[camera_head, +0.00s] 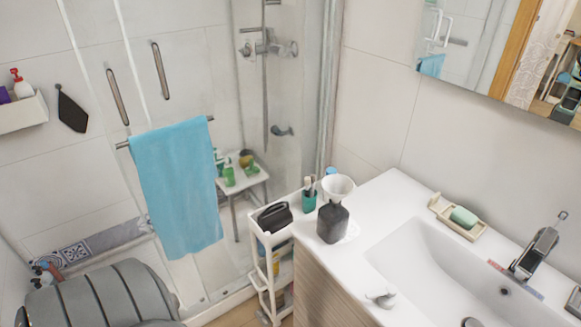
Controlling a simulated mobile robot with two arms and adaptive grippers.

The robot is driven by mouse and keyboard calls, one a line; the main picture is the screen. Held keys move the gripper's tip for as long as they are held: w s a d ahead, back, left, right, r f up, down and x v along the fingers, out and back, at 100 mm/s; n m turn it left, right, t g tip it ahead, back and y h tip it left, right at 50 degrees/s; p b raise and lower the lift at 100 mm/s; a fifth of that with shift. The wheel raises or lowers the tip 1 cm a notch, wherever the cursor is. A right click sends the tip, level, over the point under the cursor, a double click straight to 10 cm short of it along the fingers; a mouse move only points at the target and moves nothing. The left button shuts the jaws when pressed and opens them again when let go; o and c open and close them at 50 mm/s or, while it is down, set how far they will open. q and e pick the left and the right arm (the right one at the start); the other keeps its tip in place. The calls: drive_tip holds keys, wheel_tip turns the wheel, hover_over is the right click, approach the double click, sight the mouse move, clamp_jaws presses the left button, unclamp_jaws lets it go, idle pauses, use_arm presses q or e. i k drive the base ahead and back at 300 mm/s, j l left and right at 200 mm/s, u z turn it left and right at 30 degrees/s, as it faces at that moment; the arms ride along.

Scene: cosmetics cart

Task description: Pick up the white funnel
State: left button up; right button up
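The white funnel (338,186) shows its wide round mouth facing up, near the far left corner of the sink counter. A dark grey bottle (332,223) stands upright just below it in the picture. The funnel's narrow lower end meets the top of this bottle in the view. I cannot tell whether it sits in the bottle's neck or stands behind it. Neither of my grippers is in view.
A narrow white cart (254,240) beside the counter holds a black item (274,217) and a green cup (309,201) with brushes. A soap dish (474,233) and faucet (537,248) are by the sink (450,275). A blue towel (177,187) hangs left.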

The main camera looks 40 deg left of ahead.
sight(338, 187)
drive_tip(key=u, duration=1.05)
drive_tip(key=i+j, duration=0.1)
